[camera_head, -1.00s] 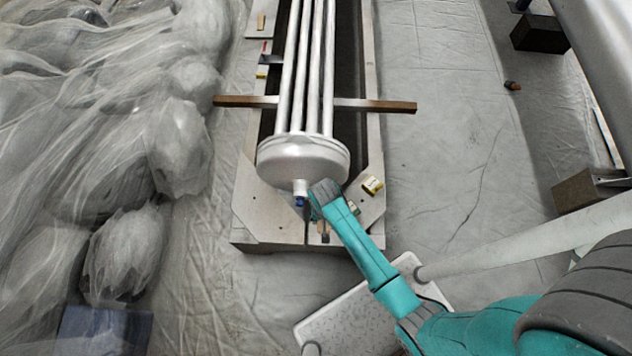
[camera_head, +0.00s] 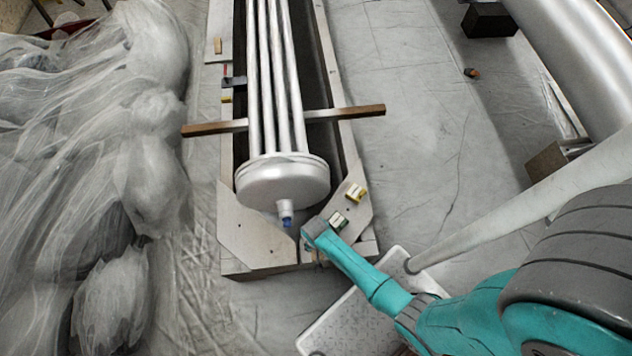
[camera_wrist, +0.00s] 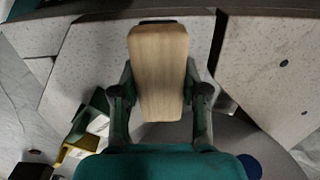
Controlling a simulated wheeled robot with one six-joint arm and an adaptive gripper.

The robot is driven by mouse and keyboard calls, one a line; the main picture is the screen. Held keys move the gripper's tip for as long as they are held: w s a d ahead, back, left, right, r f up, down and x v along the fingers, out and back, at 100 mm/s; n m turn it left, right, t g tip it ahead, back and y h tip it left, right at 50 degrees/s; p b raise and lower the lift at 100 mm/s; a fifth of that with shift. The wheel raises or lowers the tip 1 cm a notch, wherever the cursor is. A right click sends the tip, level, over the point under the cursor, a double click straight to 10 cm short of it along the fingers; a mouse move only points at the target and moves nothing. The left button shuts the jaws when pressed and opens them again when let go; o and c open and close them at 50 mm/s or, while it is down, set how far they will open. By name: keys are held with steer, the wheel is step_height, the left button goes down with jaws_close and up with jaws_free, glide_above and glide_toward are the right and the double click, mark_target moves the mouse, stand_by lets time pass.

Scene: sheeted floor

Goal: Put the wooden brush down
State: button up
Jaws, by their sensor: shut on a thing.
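The wooden brush shows in the wrist view as a pale wooden block (camera_wrist: 158,65) with a narrow dark edge at its far end. My gripper (camera_wrist: 160,95) is shut on it, one finger on each long side. Any bristles are hidden. In the head view my gripper (camera_head: 308,246) is over the near end of the pale speckled frame (camera_head: 255,232), just right of the blue-tipped nozzle. The brush is mostly hidden there by my arm. I cannot tell whether it touches the frame.
A silver tube bundle with a round end cap (camera_head: 283,182) lies in the frame. A wooden bar (camera_head: 345,112) crosses the frame. Sheeted heaps (camera_head: 110,180) fill the left.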

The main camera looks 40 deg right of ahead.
steer(key=shift+f, duration=0.75)
steer(key=shift+f, duration=0.1)
steer(key=o, duration=1.3)
